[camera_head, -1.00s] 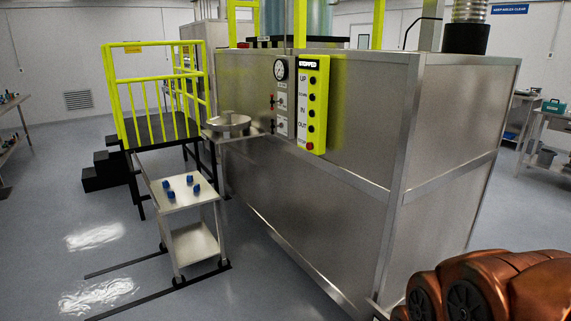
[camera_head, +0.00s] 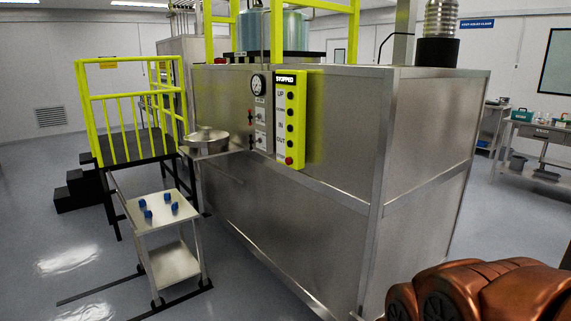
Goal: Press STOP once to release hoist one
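A yellow hoist control panel (camera_head: 290,120) is mounted upright on the front of the large steel cabinet (camera_head: 330,150). A display at its top (camera_head: 290,79) reads STOPPED. Below it is a column of dark buttons labelled UP, DOWN, IN and OUT. A red button (camera_head: 288,161), whose label I cannot read, sits at the bottom of the panel. My copper-coloured arm (camera_head: 490,290) shows at the bottom right, well apart from the panel. My gripper is not in view.
A round gauge (camera_head: 257,85) and small switches are left of the panel. A steel basin (camera_head: 206,140) juts from the cabinet. A cart (camera_head: 160,214) with several blue pieces and a yellow-railed platform (camera_head: 130,146) stand left. Floor is open at front left.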

